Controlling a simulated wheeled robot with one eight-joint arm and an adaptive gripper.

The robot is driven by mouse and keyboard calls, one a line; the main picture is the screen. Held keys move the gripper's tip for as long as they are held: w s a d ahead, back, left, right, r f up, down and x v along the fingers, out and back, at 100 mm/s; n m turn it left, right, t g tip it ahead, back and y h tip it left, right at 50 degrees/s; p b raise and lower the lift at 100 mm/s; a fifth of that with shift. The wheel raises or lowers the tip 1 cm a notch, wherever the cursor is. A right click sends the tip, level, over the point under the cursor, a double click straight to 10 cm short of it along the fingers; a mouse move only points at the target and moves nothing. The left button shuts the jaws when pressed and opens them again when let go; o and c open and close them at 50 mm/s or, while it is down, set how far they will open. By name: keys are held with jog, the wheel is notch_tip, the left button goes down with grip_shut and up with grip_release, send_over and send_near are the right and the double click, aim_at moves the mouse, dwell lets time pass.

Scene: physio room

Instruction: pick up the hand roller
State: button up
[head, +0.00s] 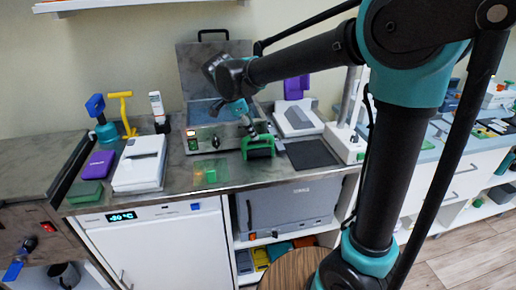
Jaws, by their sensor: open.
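A green and black item (258,152), which looks like the hand roller, rests on the dark worktop (215,182) in front of the open steel case. My gripper (262,135) is open and comes down from above, right at the item's upper side. The fingers partly cover the item. I cannot tell whether they touch it or whether it sits between them.
The steel case (200,140) stands close behind my gripper. A dark mat (312,154) and a white device (297,117) lie to the right. White device (140,165), purple box (98,164) and yellow T-shaped tool (126,112) stand left.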

jog(key=shift+w+x, duration=0.1)
jog(key=shift+x, duration=1.4)
jog(key=shift+w+x, duration=0.15)
jog(key=shift+x, duration=1.4)
jog(key=shift+s, duration=0.1)
grip_shut()
jog(key=shift+r, duration=0.1)
